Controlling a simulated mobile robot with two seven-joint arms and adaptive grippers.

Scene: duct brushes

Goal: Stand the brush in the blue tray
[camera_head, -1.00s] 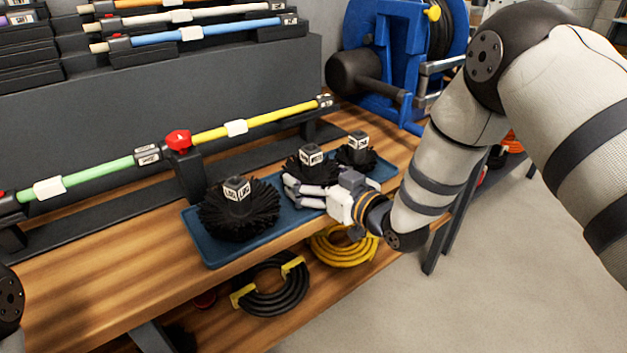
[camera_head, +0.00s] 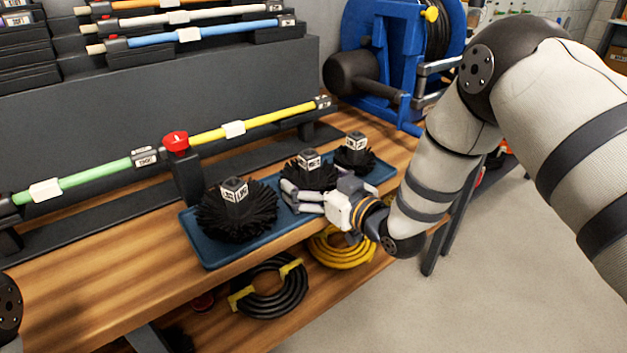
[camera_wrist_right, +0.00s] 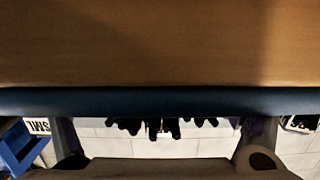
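The blue tray (camera_head: 212,262) lies along the front edge of the wooden bench. Three round black-bristled brushes with labelled square hubs stand upright in it: a large brush (camera_head: 236,212) at left, a middle brush (camera_head: 310,172), and a small brush (camera_head: 355,156) at right. My right gripper (camera_head: 292,198) is low at the near side of the middle brush. Its fingers look apart. The right wrist view shows a finger on each side, with dark bristles (camera_wrist_right: 150,127) between them; contact cannot be told. My left gripper is out of view.
A rack behind the tray holds a green rod (camera_head: 95,178) and a yellow rod (camera_head: 265,123), with a red knob (camera_head: 176,141) between them. A blue hose reel (camera_head: 395,60) stands at back right. Coiled black (camera_head: 270,290) and yellow (camera_head: 342,250) hoses lie below.

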